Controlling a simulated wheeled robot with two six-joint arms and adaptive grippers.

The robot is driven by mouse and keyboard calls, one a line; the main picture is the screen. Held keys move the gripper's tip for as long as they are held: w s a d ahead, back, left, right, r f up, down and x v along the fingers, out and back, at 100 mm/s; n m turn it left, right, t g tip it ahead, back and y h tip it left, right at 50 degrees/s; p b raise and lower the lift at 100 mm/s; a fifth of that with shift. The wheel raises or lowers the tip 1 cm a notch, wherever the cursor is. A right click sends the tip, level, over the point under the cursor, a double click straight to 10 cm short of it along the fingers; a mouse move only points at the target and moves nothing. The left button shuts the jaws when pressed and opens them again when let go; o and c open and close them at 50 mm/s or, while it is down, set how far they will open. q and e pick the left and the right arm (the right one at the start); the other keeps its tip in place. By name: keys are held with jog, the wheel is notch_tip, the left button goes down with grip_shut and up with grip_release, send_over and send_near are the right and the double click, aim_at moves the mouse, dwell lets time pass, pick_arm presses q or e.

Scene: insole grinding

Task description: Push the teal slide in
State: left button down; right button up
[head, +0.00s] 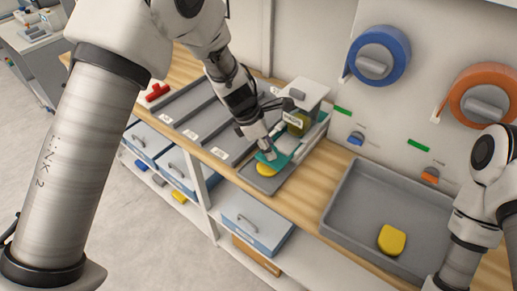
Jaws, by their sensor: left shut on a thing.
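The teal slide (284,161) sits at the front of the grey and white machine (303,95) on the wooden bench, partly hidden by my left gripper. My left gripper (270,155) comes down from above and is shut on the teal slide at its near end. A yellow piece (265,170) shows at the slide's near end, just below the fingertips. My right arm shows at the right edge, but its gripper is out of the picture.
A grey tray (338,207) holding a yellow piece (391,240) stands to the right. Grey sloped bins (190,103) and a red part (158,92) lie to the left. Blue (402,50) and orange (459,103) rolls hang on the wall. Bare wood lies between machine and tray.

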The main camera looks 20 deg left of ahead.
aim_at(275, 140)
pick_arm(q)
jog(key=w, duration=0.1)
jog(key=w+d+p, duration=0.1)
jog(key=w, duration=0.1)
jog(key=shift+w+d+f, duration=0.1)
jog(key=c, duration=1.1)
grip_release()
jog(key=shift+s, duration=0.2)
jog(key=o, duration=0.4)
jog(key=shift+w, duration=0.15)
jog(key=v, duration=1.2)
jog(key=shift+w, duration=0.1)
